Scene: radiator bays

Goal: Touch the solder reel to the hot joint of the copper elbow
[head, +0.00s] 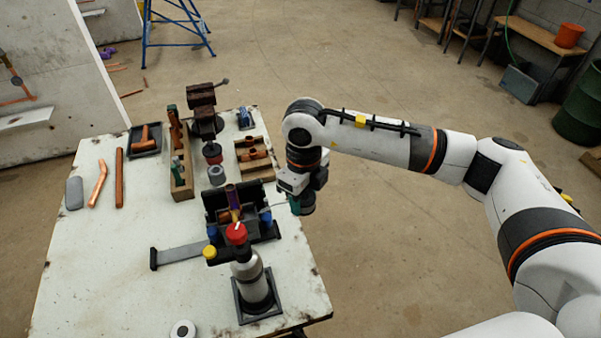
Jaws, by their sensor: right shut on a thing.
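The copper elbow (233,196) stands in a dark fixture (265,233) near the table's middle, its metal tinted purple and orange. My right gripper (300,196) is to the right of it, at the table's right edge, and is shut on the solder reel (295,207), of which only a small green part shows. A thin pale wire runs left from the reel toward the fixture. Whether its tip touches the elbow's joint is too small to tell. My left gripper is out of view.
A silver gas bottle with a red top (248,272) stands in a black square holder in front of the fixture. A vise (203,105), a wooden rack (181,165) and loose copper pipes (119,178) are behind and left. The table's left front is mostly clear.

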